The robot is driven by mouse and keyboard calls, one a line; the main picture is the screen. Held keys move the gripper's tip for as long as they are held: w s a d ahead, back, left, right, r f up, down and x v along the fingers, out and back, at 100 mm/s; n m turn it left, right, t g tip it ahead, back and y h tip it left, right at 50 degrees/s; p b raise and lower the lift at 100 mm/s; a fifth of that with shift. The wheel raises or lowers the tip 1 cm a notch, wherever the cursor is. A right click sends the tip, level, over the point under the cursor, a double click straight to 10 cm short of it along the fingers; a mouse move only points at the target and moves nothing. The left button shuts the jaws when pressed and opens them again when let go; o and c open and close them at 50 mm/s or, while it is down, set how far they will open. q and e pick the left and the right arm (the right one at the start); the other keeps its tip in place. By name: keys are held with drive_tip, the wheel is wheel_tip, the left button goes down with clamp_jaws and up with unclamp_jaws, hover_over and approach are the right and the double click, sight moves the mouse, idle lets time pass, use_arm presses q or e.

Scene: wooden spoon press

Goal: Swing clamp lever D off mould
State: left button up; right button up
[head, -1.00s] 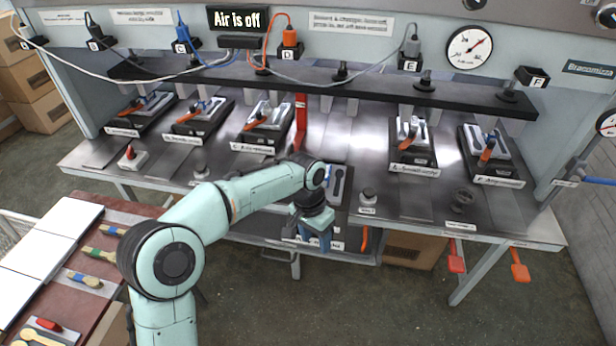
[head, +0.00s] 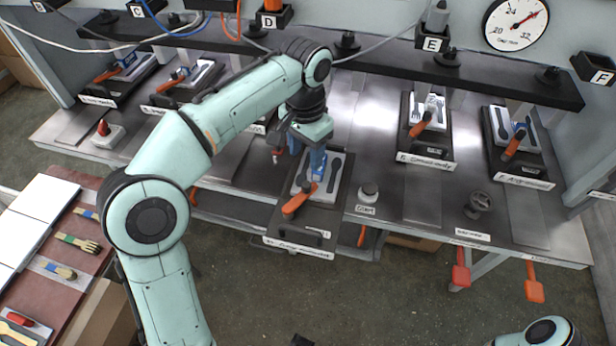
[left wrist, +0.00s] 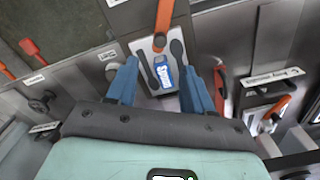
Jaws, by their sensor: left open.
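Mould D (head: 340,190) is a pale plate with dark spoon-shaped hollows on a dark base, drawn out at the front middle of the bench. Its orange clamp lever (head: 300,201) lies over the front of the mould, pointing toward the front left. The lever also shows at the top of the left wrist view (left wrist: 165,15). My left gripper (head: 316,165) is above the rear of the mould, its blue fingers apart and empty. In the left wrist view the fingers (left wrist: 160,88) stand either side of the plate, with the lever beyond their tips. My right gripper is out of view.
Mould E (head: 428,125) and mould F (head: 515,140) stand to the right, other moulds to the left. A dark rail (head: 470,82) crosses behind. A round knob (head: 368,192) stands just right of mould D. A red button box (head: 103,132) is at left.

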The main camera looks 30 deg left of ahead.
sight(307, 184)
use_arm(q)
wheel_tip(307, 184, down, 11)
drive_tip(key=shift+w+r+b, duration=0.1)
drive_tip(key=shift+b, duration=1)
clamp_jaws()
